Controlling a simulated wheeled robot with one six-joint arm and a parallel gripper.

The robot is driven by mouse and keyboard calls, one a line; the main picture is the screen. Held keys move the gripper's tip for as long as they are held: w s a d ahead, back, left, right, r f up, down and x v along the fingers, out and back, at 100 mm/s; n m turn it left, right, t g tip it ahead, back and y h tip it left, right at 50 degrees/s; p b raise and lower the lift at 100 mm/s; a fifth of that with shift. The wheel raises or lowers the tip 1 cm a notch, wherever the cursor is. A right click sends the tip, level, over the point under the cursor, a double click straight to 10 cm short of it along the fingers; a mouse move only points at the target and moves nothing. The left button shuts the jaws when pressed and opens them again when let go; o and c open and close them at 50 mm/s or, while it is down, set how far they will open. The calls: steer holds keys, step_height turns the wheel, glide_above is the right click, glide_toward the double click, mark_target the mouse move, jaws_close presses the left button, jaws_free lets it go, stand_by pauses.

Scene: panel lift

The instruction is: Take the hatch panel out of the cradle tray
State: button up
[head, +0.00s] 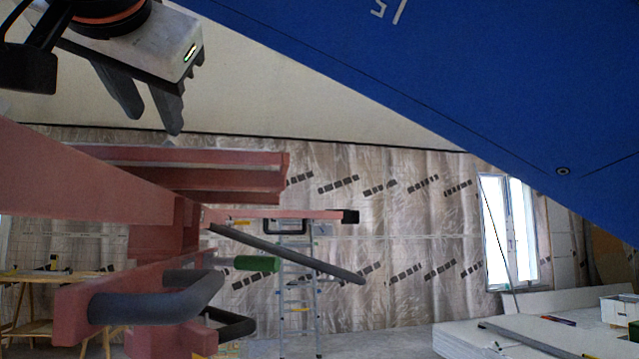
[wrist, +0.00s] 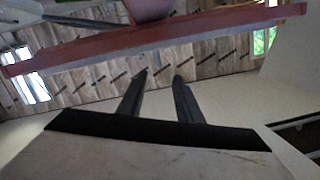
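My gripper (head: 155,124) is at the upper left of the head view, above the red frame (head: 110,190). Its two dark fingers are spread apart, and no object shows between them. In the wrist view the fingers (wrist: 160,75) also stand apart, with a red beam (wrist: 150,40) crossing beyond their tips. The red frame has long rails, grey curved bars (head: 150,297) and a green grip (head: 257,263). I cannot clearly make out the hatch panel or the cradle tray in either view.
A large blue surface (head: 480,90) with white marks covers the upper right of the head view; I cannot tell what it belongs to. A stepladder (head: 299,290) stands behind the frame. White boards (head: 500,340) are stacked at the lower right. A wooden trestle table (head: 40,277) stands at the left.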

steer(key=x, duration=0.6)
steer(key=shift+d+x, duration=0.15)
steer(key=shift+x, duration=1.15)
steer(key=shift+d+x, duration=0.15)
steer(key=shift+x, duration=1.15)
steer(key=shift+w, duration=0.1)
jaws_close()
steer(key=shift+r, duration=0.1)
